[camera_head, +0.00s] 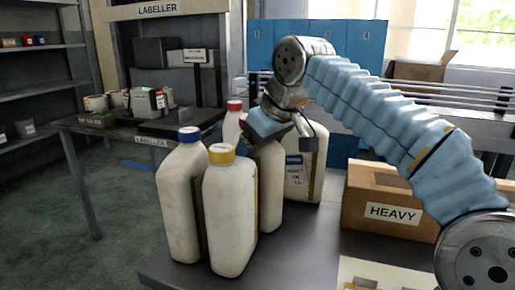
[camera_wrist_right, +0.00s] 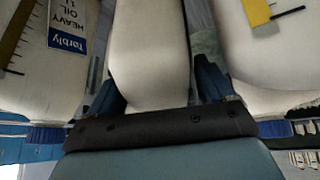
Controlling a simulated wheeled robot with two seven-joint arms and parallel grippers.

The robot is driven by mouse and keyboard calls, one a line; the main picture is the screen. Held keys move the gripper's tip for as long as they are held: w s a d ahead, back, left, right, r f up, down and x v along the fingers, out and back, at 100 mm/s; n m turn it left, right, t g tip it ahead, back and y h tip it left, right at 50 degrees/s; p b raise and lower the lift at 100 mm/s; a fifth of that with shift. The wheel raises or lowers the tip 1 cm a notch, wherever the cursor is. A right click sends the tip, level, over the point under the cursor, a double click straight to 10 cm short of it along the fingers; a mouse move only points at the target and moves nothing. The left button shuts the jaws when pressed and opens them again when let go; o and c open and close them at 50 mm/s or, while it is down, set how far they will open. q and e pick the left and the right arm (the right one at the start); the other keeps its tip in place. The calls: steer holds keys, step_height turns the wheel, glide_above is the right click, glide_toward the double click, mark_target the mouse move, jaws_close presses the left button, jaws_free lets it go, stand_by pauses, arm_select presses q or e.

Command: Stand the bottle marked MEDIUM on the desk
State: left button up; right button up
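A group of white bottles stands on the dark desk (camera_head: 335,252). In front are a blue-capped bottle (camera_head: 181,205) and a yellow-capped bottle (camera_head: 230,210). Behind are a red-capped bottle (camera_head: 233,122), a bottle under my gripper (camera_head: 270,190) and a labelled bottle (camera_head: 303,175). No MEDIUM mark is readable. My right gripper (camera_head: 268,135) is at the top of the bottle below it. In the right wrist view that bottle (camera_wrist_right: 150,50) is between the fingers; firm contact is unclear. A neighbouring bottle (camera_wrist_right: 30,75) there reads HEAVY OIL. My left gripper is out of view.
A cardboard box marked HEAVY (camera_head: 390,205) stands right of the bottles. A labeller table (camera_head: 140,132) with small items is at the back left. Neighbouring bottles crowd closely around my right gripper. Some desk surface is bare in front of the box.

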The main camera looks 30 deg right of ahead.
steer(key=p+v, duration=0.3)
steer(key=v, duration=0.9)
steer(key=shift+r, duration=0.2)
stand_by(1.1)
